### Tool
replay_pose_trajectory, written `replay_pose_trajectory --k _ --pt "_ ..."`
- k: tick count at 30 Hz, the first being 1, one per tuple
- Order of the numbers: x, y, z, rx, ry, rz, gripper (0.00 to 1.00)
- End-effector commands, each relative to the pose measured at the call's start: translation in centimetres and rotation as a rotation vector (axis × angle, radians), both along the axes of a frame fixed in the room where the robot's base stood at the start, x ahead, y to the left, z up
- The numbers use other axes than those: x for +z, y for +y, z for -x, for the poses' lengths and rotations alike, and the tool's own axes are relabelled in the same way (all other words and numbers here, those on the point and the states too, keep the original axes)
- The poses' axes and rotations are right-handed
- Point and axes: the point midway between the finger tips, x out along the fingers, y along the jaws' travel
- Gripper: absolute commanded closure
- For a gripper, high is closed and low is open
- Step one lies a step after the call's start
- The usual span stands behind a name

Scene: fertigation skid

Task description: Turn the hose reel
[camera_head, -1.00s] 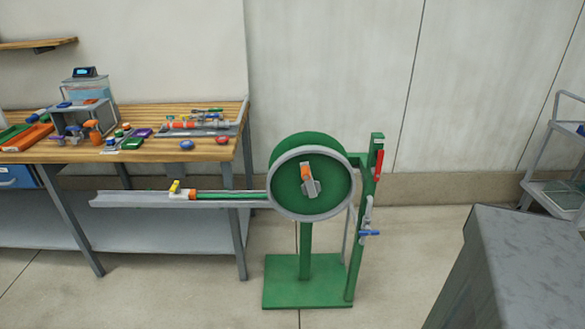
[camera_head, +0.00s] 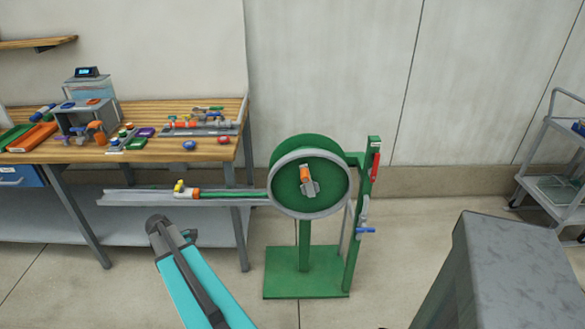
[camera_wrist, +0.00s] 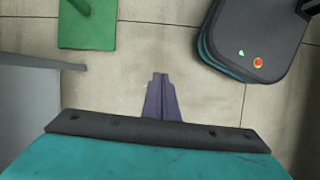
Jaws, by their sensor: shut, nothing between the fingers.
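The green hose reel (camera_head: 310,178) with a grey rim stands on a green post over a green base plate (camera_head: 306,272). An orange-and-grey handle (camera_head: 306,180) sits at the middle of its face. A green hose (camera_head: 232,194) runs left from the reel along a grey trough (camera_head: 130,197) to a white, orange and yellow end fitting (camera_head: 185,190). In the wrist view my gripper (camera_wrist: 161,82) is shut and empty over the floor. The base plate corner (camera_wrist: 88,25) shows beyond it at the upper left. The fingers touch nothing; in the head view I cannot make them out.
A red lever (camera_head: 376,166) and a blue-handled valve (camera_head: 365,230) are on the stand's right side. A wooden workbench (camera_head: 75,152) with many small items stands at left. A grey block (camera_head: 520,260) is at lower right, a cart (camera_head: 552,185) behind it. Floor before the reel is open.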

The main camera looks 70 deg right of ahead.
Motion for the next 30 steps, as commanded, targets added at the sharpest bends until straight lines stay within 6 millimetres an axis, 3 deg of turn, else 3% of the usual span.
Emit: replay_pose_trajectory --k 1,8,18,24,30 --pt "2.3 -2.3 -0.1 0.000 -0.002 0.006 1.00" --pt "10.8 -10.8 1.7 0.034 0.018 0.023 1.00" --pt "24.7 -22.2 7.7 0.059 0.063 0.040 1.00" --pt "31.7 -26.8 12.0 0.066 0.094 0.042 1.00" --pt "34.8 -28.5 14.3 0.069 0.109 0.039 1.00"
